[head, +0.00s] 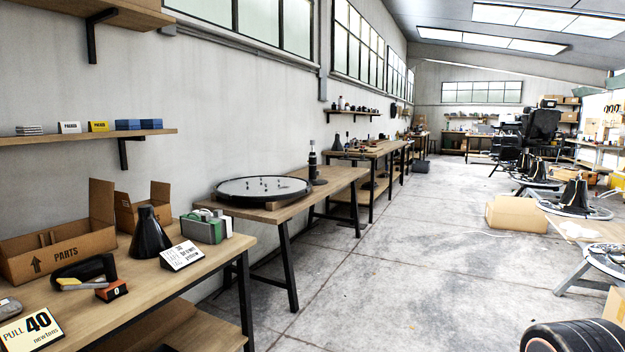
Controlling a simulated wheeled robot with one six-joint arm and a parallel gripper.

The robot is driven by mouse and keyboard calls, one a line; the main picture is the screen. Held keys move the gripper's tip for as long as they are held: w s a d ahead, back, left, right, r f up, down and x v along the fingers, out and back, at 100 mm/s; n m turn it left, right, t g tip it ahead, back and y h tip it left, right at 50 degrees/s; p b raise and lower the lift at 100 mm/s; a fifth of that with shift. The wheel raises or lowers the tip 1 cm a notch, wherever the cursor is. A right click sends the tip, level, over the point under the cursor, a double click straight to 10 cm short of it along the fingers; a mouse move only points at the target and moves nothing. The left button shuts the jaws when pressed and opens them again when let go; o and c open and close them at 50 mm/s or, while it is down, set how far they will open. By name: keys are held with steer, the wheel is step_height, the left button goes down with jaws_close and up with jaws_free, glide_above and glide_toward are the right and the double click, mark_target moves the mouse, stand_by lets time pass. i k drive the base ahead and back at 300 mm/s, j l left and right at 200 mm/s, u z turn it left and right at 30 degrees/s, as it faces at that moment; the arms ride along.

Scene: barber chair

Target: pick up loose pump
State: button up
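A dark upright cylinder with a pale band, which looks like a pump (313,163), stands on the second wooden table (287,207) against the left wall. It is just behind and right of a large round tray, and its base is partly hidden. A black cone-shaped housing (150,235) stands on the nearest bench; I cannot tell whether it is also a pump part. My gripper is not in view.
The nearest bench (195,277) holds a parts box (55,254), a green device (202,229) and cards. The round tray (232,197) fills the second table's near part. Floor (400,250) is open centrally; a cardboard box (516,214) and chair bases (574,201) stand right.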

mark_target(314, 172)
steer(key=i+l+z, duration=0.2)
steer(key=i, duration=0.6)
steer(key=i+j+z, duration=0.2)
steer(key=i, duration=0.6)
steer(key=i+j+z, duration=0.1)
steer(key=i+z, duration=0.15)
steer(key=i, duration=0.55)
steer(key=i+u, duration=0.15)
steer(key=i, duration=0.4)
steer(key=i+l+u, duration=0.2)
steer(key=i, duration=0.35)
steer(key=i+u, duration=0.15)
steer(key=i, duration=0.45)
